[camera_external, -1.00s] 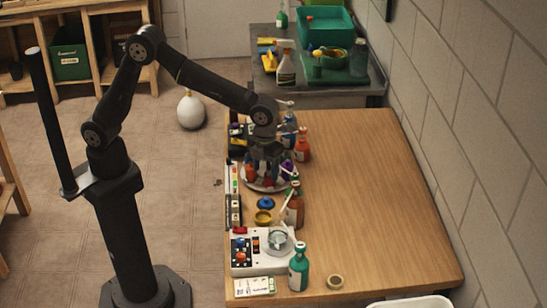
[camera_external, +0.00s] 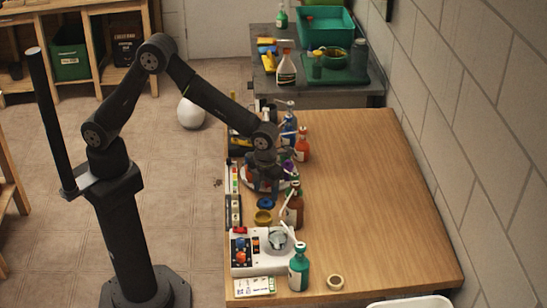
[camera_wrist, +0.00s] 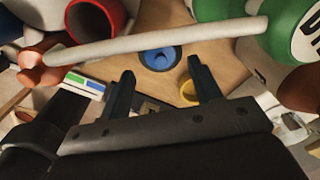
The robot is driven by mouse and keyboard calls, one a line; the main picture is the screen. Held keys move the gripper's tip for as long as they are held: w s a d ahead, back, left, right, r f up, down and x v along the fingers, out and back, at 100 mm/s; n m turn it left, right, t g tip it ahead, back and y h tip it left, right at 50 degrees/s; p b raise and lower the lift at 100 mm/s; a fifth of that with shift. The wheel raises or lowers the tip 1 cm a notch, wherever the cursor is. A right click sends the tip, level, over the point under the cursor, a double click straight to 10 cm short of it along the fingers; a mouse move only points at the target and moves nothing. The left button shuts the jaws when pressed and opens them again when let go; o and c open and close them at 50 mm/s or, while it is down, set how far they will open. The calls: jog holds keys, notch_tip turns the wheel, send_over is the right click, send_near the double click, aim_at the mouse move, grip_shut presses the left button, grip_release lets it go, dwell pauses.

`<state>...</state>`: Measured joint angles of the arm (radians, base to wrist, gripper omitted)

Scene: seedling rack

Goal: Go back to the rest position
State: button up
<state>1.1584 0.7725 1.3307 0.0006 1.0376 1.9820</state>
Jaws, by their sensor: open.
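My gripper (camera_external: 268,182) hangs from the arm over the left side of the wooden table, at a round rack (camera_external: 249,184) that it partly hides in the external view. In the wrist view my gripper (camera_wrist: 160,76) has its two dark fingers apart, with nothing held between them. A blue round cup (camera_wrist: 161,59) and a yellow dish (camera_wrist: 188,90) lie beyond the fingertips. A pale tube crosses the wrist view above them. What the rack holds is mostly hidden.
Blue (camera_external: 289,132) and orange (camera_external: 303,150) bottles stand behind. A white device (camera_external: 258,262) and a green bottle (camera_external: 299,272) are in front. The table's right side (camera_external: 375,200) is clear.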

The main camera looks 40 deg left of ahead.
aim_at(266, 198)
notch_tip(266, 198, down, 4)
jog(key=shift+r, duration=2.4)
